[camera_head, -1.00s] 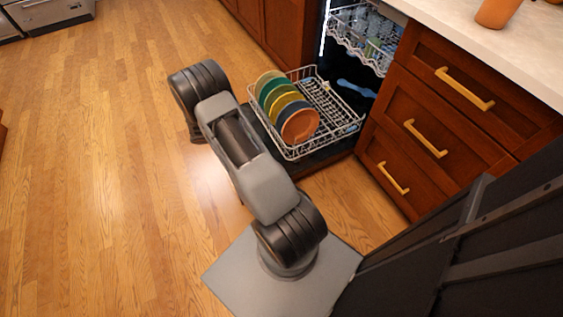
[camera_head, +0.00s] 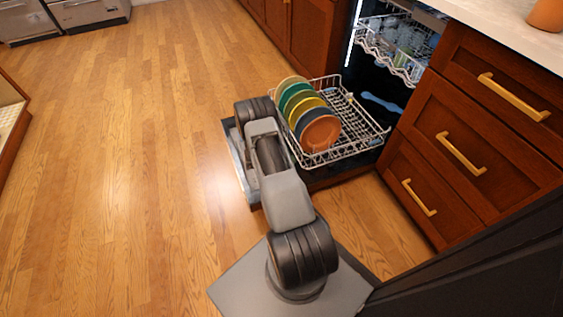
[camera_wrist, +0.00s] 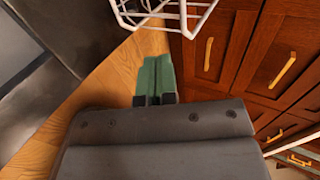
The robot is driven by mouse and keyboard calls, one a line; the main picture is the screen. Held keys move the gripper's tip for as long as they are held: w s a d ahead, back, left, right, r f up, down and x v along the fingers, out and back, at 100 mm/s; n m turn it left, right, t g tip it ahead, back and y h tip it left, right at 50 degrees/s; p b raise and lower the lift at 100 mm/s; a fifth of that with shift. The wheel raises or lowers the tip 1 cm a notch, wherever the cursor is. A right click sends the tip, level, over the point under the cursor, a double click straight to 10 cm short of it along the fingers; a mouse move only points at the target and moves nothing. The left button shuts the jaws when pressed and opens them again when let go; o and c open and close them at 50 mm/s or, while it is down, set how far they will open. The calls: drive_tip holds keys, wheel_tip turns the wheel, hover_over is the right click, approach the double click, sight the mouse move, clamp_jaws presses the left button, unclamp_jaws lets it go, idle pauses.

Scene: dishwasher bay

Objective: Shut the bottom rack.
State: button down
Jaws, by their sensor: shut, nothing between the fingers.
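The bottom rack (camera_head: 362,146), a white wire basket, is pulled out of the dishwasher over the open door (camera_head: 238,160). It holds several upright plates (camera_head: 320,132) in green, yellow, blue and orange. In the wrist view, the rack's corner (camera_wrist: 185,14) shows at the top edge, beyond the fingertips. My gripper (camera_wrist: 154,64) has green fingers pressed together, empty, over the wood floor and apart from the rack in that picture. In the head view, my arm hides the gripper and covers part of the door beside the rack's left side.
The upper rack (camera_head: 392,50) with glassware is also partly out. Wooden drawers with brass handles (camera_head: 460,153) stand right of the dishwasher, under a pale counter (camera_head: 500,18). Open wood floor (camera_head: 130,150) lies to the left.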

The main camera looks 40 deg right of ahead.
sight(304, 157)
drive_tip(key=shift+s+d+r+b, duration=0.1)
drive_tip(key=shift+s+d+b, duration=0.25)
drive_tip(key=shift+d, duration=0.55)
drive_tip(key=shift+s+d+b, duration=0.15)
drive_tip(key=shift+s+d, duration=0.25)
drive_tip(key=shift+d, duration=0.45)
